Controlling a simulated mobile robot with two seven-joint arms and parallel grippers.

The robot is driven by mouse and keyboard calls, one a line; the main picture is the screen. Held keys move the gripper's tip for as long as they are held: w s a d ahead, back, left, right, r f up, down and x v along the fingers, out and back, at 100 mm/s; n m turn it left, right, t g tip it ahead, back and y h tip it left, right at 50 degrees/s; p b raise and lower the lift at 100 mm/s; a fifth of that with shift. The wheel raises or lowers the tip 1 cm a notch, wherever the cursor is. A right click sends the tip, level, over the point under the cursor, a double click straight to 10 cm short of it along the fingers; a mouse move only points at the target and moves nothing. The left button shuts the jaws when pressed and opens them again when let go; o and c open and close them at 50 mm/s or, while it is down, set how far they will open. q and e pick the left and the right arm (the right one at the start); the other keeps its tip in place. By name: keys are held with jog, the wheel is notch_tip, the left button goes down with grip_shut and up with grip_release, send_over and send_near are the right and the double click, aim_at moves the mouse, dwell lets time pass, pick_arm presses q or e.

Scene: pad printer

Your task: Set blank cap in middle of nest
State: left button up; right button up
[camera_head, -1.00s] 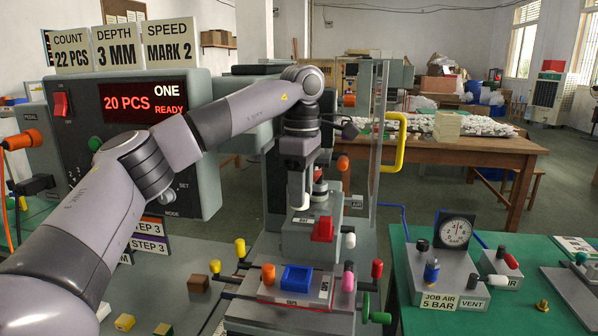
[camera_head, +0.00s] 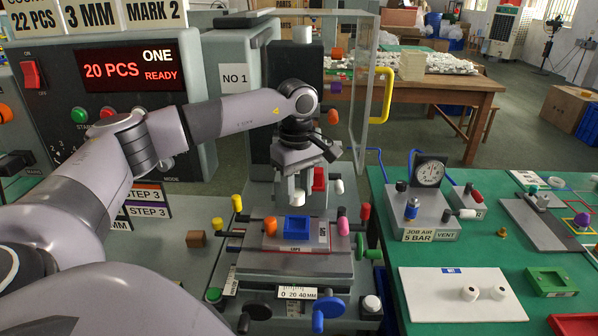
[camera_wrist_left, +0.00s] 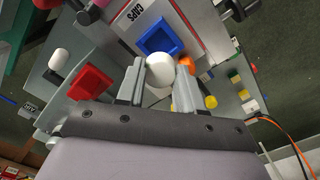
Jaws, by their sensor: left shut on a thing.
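My left gripper (camera_head: 298,192) is shut on a white blank cap (camera_wrist_left: 160,70), which shows between its fingertips in the left wrist view. In the head view the cap is a small pale shape at the fingertips. The nest (camera_head: 297,225) is a blue square holder with a recessed middle, on the red-edged plate marked CAPS. In the head view the gripper is just above and behind the nest. In the wrist view the nest (camera_wrist_left: 160,38) lies just beyond the cap, and its recess looks empty. My right gripper is out of view.
A red block (camera_head: 319,180) is close beside the gripper. Coloured knobs, including a pink one (camera_head: 343,226), flank the plate. A clear guard (camera_head: 368,85) with a yellow handle (camera_head: 381,92) stands behind. A white tray (camera_head: 460,294) with white caps lies on the green table.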

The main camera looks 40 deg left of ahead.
pick_arm(q)
jog(key=shift+f, duration=0.1)
dwell(0.4)
jog(key=b, duration=0.3)
send_over(297, 227)
jog(key=shift+f, duration=2.55)
jog(key=shift+f, duration=0.25)
jog(key=shift+f, duration=0.45)
jog(key=shift+f+b, duration=0.3)
jog(key=shift+b, duration=0.05)
